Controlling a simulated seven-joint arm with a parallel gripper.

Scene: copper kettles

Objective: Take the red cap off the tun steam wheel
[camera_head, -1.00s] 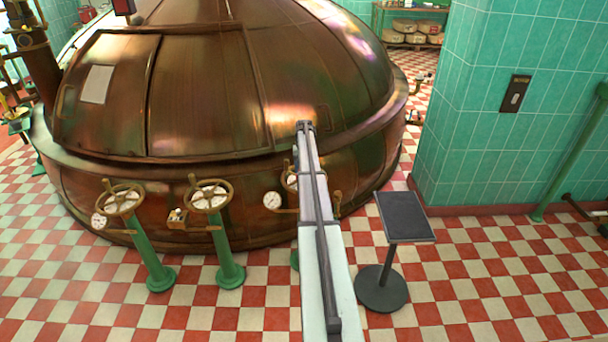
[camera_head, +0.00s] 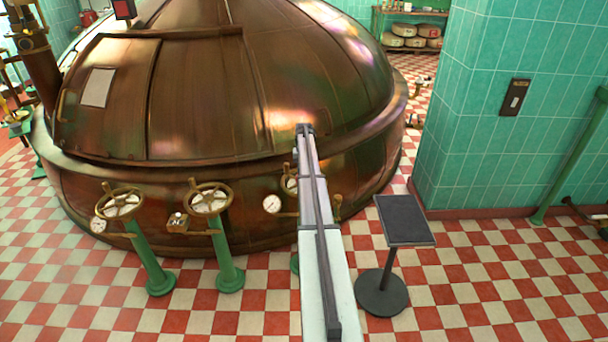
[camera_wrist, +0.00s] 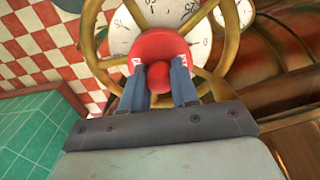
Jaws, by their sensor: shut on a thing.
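The red cap (camera_wrist: 160,46), round with a ball-shaped knob, sits at the hub of a brass handwheel (camera_wrist: 97,62) in the wrist view. My gripper (camera_wrist: 158,74) has its two blue fingers shut on the cap, one on each side of the knob. The cap appears still against the wheel's centre; any gap behind it is hidden. In the head view my arm covers the gripper and cap. Only the left part of a handwheel (camera_head: 289,184) shows beside the arm there.
A white numbered dial (camera_wrist: 126,30) lies behind the wheel spokes. Two more handwheels (camera_head: 209,198) on green posts stand left, before the copper kettle (camera_head: 200,100). A dark-topped stand (camera_head: 405,219) is right of my arm. Checkered floor (camera_head: 480,290) is open at right.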

